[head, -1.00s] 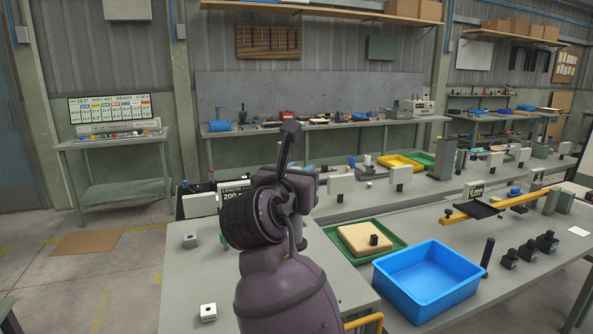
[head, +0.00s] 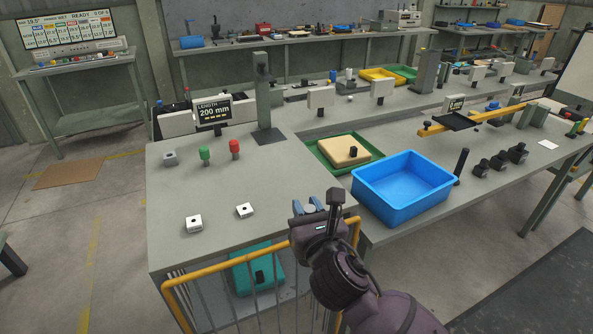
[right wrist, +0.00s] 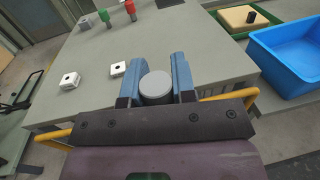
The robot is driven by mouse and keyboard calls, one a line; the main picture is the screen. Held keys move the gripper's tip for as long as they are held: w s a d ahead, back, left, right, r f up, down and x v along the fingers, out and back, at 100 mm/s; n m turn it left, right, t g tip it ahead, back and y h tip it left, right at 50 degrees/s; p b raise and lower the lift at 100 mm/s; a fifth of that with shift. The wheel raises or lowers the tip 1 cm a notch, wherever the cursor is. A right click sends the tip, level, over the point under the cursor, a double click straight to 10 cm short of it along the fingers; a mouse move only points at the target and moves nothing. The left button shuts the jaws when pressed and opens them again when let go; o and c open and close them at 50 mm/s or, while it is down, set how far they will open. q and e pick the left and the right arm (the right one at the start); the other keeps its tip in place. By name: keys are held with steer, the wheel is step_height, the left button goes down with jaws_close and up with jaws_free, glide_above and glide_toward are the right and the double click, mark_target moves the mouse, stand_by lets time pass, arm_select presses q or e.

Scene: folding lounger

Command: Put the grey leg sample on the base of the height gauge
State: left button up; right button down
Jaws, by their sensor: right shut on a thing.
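My right gripper (head: 316,208) is near the front right corner of the near bench, with its blue fingers shut on a grey round piece. That piece, the grey leg sample (right wrist: 156,85), shows its round end between the fingers in the right wrist view; the rest of it is hidden. The height gauge (head: 263,92) is a tall grey-green column at the back of the bench, with a dark flat base (head: 270,136). The base looks bare. A display (head: 213,110) beside it reads "LENGTH 200 mm". My left gripper is not in view.
Green (head: 204,154) and red (head: 234,148) pegs and a grey block (head: 170,158) stand left of the base. White blocks (head: 194,223) lie near the front. A blue bin (head: 403,183) and a green tray (head: 322,158) are to the right. A yellow rail (head: 176,285) runs along the front.

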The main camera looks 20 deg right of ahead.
steer(key=f, duration=0.1)
steer(key=s+f+n+y, duration=0.1)
steer(key=f, duration=0.1)
steer(key=f+y, duration=0.1)
steer(key=shift+s+d+f, duration=0.25)
steer(key=shift+s+f, duration=0.05)
steer(key=shift+s, duration=0.1)
steer(key=shift+a, duration=0.15)
steer(key=shift+d, duration=0.2)
